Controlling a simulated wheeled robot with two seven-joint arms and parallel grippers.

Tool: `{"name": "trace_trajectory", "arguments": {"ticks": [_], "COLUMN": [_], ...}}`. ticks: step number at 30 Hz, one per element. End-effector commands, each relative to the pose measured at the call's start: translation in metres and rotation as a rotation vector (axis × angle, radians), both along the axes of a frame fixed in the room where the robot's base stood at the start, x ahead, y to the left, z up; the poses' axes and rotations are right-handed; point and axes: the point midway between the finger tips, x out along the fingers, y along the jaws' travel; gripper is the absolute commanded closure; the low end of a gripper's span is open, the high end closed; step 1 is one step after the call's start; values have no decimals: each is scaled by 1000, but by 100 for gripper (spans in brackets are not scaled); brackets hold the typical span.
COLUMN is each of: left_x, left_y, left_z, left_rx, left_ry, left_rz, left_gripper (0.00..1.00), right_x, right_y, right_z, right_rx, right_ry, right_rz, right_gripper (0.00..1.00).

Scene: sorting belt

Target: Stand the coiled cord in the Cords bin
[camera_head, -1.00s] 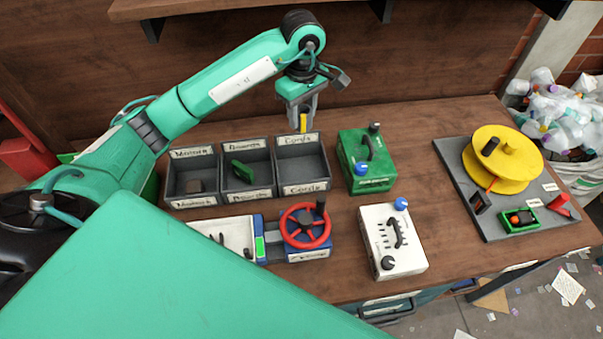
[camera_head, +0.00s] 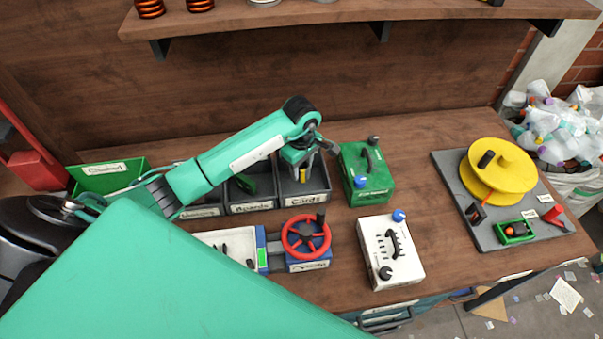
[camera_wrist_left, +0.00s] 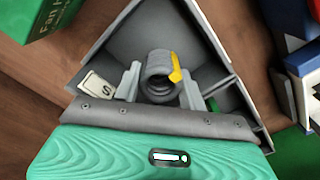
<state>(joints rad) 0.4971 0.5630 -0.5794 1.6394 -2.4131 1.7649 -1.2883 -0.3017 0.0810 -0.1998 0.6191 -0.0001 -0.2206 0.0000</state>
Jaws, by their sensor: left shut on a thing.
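The coiled cord (camera_wrist_left: 158,68) is a grey stack of rings with a yellow tag. In the left wrist view it sits between the two fingers of my left gripper (camera_wrist_left: 160,88), which is shut on it. In the head view the left gripper (camera_head: 302,172) points down into the Cords bin (camera_head: 326,183), the rightmost dark grey bin. Only the yellow part of the cord (camera_head: 303,175) shows clearly there. The grey bin wall (camera_wrist_left: 215,40) surrounds the cord in the wrist view. Whether the cord touches the bin floor is hidden.
The Boards bin (camera_head: 252,207) is directly left, holding a green board. A green box with a handle (camera_head: 368,180) stands close on the right. A red handwheel (camera_head: 305,237) and a white box (camera_head: 391,255) stand in front. A shelf (camera_head: 350,18) hangs above.

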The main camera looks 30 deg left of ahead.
Motion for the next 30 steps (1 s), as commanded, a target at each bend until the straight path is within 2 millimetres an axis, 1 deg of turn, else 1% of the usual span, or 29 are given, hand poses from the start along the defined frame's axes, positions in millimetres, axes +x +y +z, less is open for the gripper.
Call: {"name": "trace_trajectory", "arguments": {"ticks": [2,7,10,17,21,22,24,25,30], "left_x": [-1,-1,-1,0,0,0,0,0,0], "left_y": [-1,-1,-1,0,0,0,0,0,0], "left_z": [-6,-30,-41,-42,-47,-45,-45,-45,-45], "left_rx": [-2,-3,-1,0,0,0,0,0,0], "left_ry": [1,5,2,0,0,-1,0,0,0], "left_rz": [0,1,0,-1,-1,-1,-1,-1,-1], "left_gripper": [82,82,82,82,82,53,39,37,37], "right_x": [1,2,2,2,3,2,3,2,3], "right_y": [0,0,0,1,2,2,2,2,2], "right_z": [2,8,10,8,3,5,5,5,5], "right_rx": [0,1,1,2,2,3,3,3,3], "right_ry": [-2,-3,-3,-4,-4,-3,-3,-3,-3], "right_rz": [0,0,0,0,-1,-1,-1,-1,-1], "right_gripper": [100,100,100,100,100,100,100,100,100]}}
